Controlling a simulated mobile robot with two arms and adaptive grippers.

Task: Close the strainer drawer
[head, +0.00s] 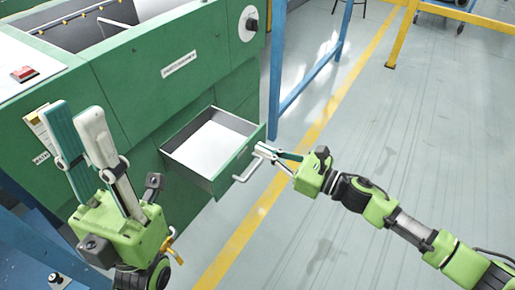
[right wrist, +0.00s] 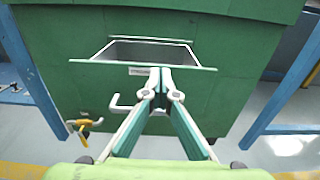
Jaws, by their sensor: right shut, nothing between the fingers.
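The strainer drawer (head: 240,160) stands pulled out of the green cabinet, and its pale inside floor is visible and empty. Its green front has a bent bar handle (head: 247,170). In the right wrist view the drawer front (right wrist: 95,82) shows a small label, partly hidden by my fingers, and the handle (right wrist: 127,106) is left of them. My right gripper (head: 259,148) is shut and empty, its tips close to the drawer front beside the handle; I cannot tell whether they touch. My left gripper (head: 75,112) points up before the cabinet, its finger gap unclear.
A blue post (head: 275,70) stands right of the drawer. A yellow-handled valve (right wrist: 83,128) is low on the cabinet.

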